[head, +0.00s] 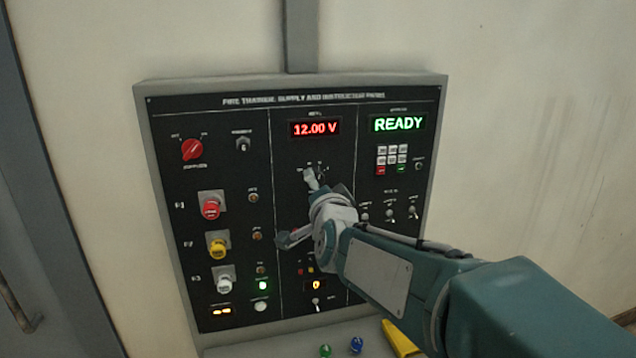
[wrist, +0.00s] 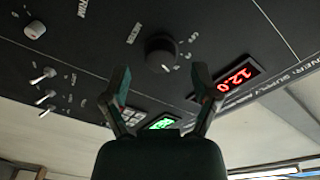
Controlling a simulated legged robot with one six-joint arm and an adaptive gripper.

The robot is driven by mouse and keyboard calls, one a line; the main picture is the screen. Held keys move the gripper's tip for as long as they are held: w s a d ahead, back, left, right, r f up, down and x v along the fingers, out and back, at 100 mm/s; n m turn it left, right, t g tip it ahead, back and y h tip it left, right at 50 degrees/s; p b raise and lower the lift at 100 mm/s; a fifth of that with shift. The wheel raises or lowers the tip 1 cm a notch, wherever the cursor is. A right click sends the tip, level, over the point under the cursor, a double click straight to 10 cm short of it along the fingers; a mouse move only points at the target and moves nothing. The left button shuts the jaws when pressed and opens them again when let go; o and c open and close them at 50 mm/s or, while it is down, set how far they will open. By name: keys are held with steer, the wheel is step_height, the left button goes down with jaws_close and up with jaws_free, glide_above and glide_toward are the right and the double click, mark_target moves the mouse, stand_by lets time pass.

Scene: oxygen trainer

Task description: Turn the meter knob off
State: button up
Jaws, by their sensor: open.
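The meter knob (wrist: 161,51) is round and black, with small white markings around it, on the black panel (head: 345,130). In the wrist view it lies ahead of my gripper (wrist: 160,78), between the lines of the two spread fingers and apart from them. In the head view my gripper (head: 298,208) is open in front of the panel's middle column and largely covers the knob, so its pointer setting cannot be read. The red meter display (head: 315,128) above reads 12.00 V; its digits also show in the wrist view (wrist: 233,81).
A green READY display (head: 398,123) and keypad (head: 392,155) are at upper right, with toggle switches (head: 390,214) below. A red knob (head: 193,149) and red, yellow and white plugs (head: 211,209) are at left. Small green and blue pieces (head: 356,345) lie on the ledge below.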

steer(key=shift+x, duration=1.05)
jaws_close()
